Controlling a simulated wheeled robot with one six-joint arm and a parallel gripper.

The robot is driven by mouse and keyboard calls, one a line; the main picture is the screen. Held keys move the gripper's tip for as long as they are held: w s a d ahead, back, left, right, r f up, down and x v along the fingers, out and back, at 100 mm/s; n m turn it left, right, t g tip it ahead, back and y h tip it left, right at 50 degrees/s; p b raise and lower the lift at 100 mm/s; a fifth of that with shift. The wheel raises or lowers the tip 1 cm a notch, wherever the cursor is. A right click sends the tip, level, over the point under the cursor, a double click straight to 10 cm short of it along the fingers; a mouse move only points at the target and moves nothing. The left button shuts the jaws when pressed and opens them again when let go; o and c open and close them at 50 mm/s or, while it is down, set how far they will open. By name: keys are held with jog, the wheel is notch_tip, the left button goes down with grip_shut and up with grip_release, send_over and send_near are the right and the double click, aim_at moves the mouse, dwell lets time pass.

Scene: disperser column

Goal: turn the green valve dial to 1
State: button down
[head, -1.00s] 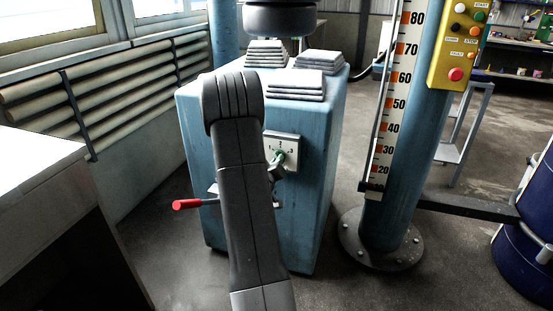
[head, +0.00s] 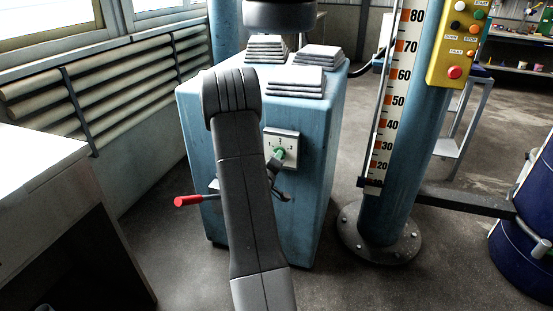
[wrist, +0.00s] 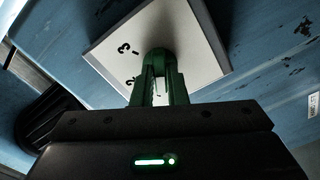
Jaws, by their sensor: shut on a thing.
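The green valve dial (head: 279,153) sits on a white square plate (head: 293,139) on the front of the blue cabinet. Small numerals show around it, too small to read surely in the head view. In the wrist view the dial (wrist: 158,58) is at the upper middle. Its plate (wrist: 195,40) looks tilted, with a 3 and a partly covered 2 on the left; the 1 is not readable there. My gripper (wrist: 160,82) is shut on the dial. In the head view my arm hides most of the gripper.
A lever with a red handle (head: 188,201) sticks out left of my arm, low on the cabinet (head: 310,215). Stacked grey slabs (head: 295,82) lie on top. A blue column (head: 385,215) with a scale stands to the right. A white-topped bench (head: 35,170) is at the left.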

jog(key=shift+f, duration=0.1)
jog(key=c, duration=1.4)
grip_release()
jog(key=shift+c, duration=0.2)
jog(key=shift+s, duration=0.15)
jog(key=v, duration=1.3)
jog(key=shift+s, duration=0.25)
jog(key=shift+w+a, duration=0.1)
jog(key=x, duration=1.3)
jog(key=shift+w, duration=0.3)
